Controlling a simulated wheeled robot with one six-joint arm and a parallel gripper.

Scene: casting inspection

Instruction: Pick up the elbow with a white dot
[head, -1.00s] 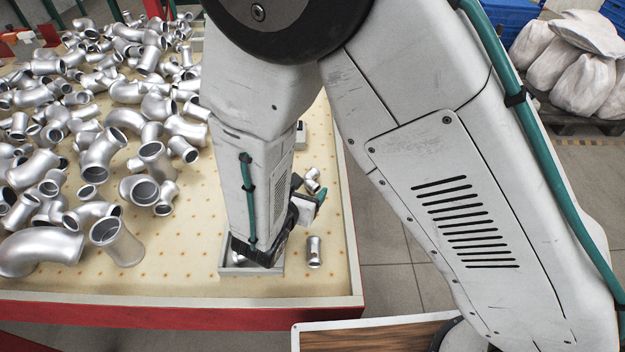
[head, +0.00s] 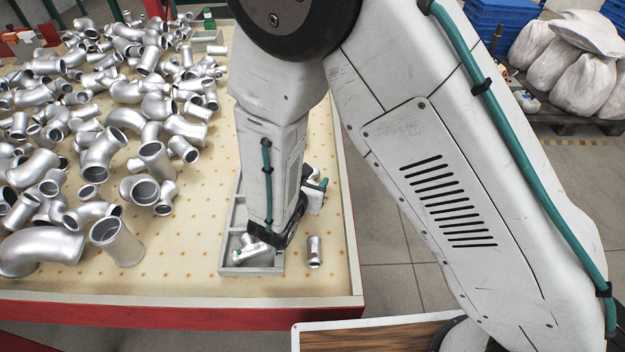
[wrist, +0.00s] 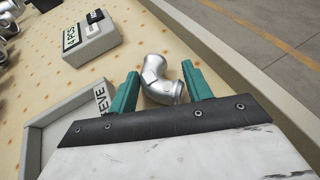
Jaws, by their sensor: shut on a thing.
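My gripper (wrist: 160,72) has its two teal fingers on either side of a shiny metal elbow (wrist: 157,88) and is shut on it. The elbow's curved body sticks out past the fingertips, with one end close to the gripper's dark edge. No white dot shows on the side I see. In the head view, my gripper (head: 318,188) is beside the right edge of the grey divided tray (head: 226,228).
A small fitting (head: 314,251) stands right of the tray. Many loose fittings (head: 105,150) cover the left of the table. A labelled grey block (wrist: 92,38) lies ahead in the wrist view.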

